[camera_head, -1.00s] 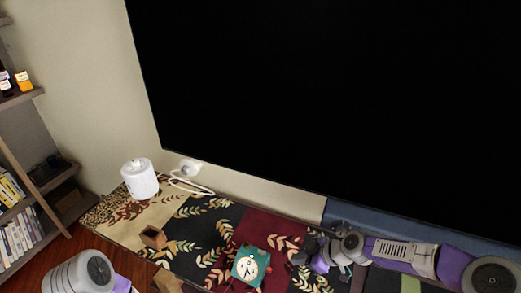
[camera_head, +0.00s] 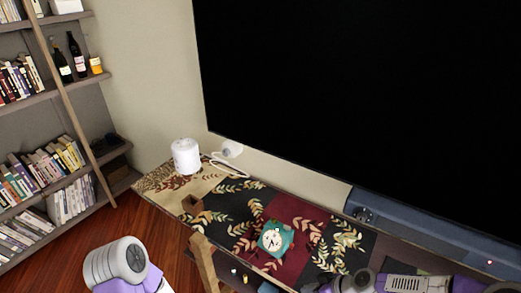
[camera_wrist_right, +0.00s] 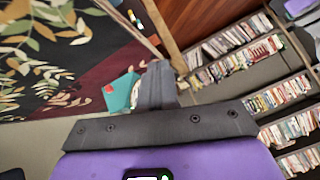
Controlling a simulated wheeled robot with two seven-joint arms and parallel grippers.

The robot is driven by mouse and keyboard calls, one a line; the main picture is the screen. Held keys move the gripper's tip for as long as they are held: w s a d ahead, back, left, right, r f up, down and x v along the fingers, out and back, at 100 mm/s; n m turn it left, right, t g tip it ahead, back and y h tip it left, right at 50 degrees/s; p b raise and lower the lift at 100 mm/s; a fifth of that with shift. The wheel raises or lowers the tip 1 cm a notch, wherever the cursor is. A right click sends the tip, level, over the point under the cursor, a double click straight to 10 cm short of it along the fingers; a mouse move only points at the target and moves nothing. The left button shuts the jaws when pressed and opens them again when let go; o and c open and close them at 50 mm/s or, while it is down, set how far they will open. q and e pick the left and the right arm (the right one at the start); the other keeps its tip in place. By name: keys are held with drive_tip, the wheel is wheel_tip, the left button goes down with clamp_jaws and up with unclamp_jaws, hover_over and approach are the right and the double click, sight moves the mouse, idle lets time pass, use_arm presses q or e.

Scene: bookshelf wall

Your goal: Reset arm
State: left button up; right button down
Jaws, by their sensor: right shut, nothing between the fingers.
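My right arm (camera_head: 405,284) lies along the bottom right edge of the head view, partly cut off. Its shut, empty gripper (camera_wrist_right: 158,84) shows in the right wrist view, with the dark fingers together. Part of a teal thing (camera_wrist_right: 120,93) shows just left of the fingers in the right wrist view. A link of my left arm (camera_head: 117,264) shows at the bottom left; its gripper is out of view.

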drive_tip(key=s+a+f+m+g+h, duration=0.1)
drive_tip(key=s+a+f+m, duration=0.1)
drive_tip(key=s+f+m, duration=0.3)
drive_tip(key=s+a+f+m+g+h, duration=0.2)
drive_tip(key=s+f+m, duration=0.3)
drive_tip(key=s+f, duration=0.4)
drive_tip(key=shift+s+a+f, duration=0.2)
drive_tip(key=shift+s+a, duration=0.55)
drive_tip(key=shift+s, duration=0.1)
